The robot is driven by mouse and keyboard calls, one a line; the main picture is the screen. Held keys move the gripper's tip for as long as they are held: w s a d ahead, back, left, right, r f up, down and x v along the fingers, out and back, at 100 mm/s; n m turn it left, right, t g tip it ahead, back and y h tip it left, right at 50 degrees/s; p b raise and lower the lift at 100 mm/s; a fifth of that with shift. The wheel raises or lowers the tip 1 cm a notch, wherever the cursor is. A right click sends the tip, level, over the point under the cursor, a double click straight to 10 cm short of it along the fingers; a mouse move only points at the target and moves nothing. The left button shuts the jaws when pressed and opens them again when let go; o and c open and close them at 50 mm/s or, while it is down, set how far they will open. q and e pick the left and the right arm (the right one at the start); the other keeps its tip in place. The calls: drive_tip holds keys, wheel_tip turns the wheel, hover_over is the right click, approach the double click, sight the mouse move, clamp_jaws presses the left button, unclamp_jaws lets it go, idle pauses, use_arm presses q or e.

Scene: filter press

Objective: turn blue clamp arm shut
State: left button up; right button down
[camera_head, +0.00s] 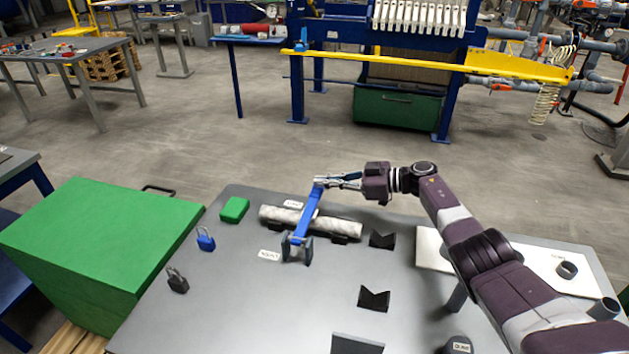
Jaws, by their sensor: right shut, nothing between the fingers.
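The blue clamp arm (307,214) rises at a slant from its grey bracket (297,248) on the grey table, leaning up and to the right. It passes over a whitish roll (337,224) lying in a dark cradle. My right gripper (322,182) is at the upper end of the clamp arm, its fingers pointing left and closed. The fingertips look to be at or against the arm's tip; I cannot tell whether they touch. My left gripper is not in view.
A green block (234,209), a blue padlock (205,239) and a dark padlock (177,280) lie on the table's left. Black V-blocks (374,298) stand right of the clamp. A large green box (98,240) stands beside the table.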

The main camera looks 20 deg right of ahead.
use_arm(q)
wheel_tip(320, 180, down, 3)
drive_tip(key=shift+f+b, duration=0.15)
drive_tip(key=shift+b, duration=1.05)
use_arm(e)
drive_tip(key=shift+w+d+f+m, duration=0.15)
drive_tip(key=shift+f+m, duration=0.25)
drive_tip(key=shift+f, duration=0.55)
drive_tip(key=shift+f+g, duration=0.1)
drive_tip(key=shift+g, duration=0.2)
wheel_tip(320, 180, up, 5)
drive_tip(key=p, duration=0.6)
use_arm(q)
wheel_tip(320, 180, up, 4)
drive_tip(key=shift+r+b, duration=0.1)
drive_tip(key=shift+b, duration=0.8)
use_arm(e)
drive_tip(key=v, duration=0.9)
drive_tip(key=shift+s+d+f, duration=0.3)
drive_tip(key=shift+d, duration=0.1)
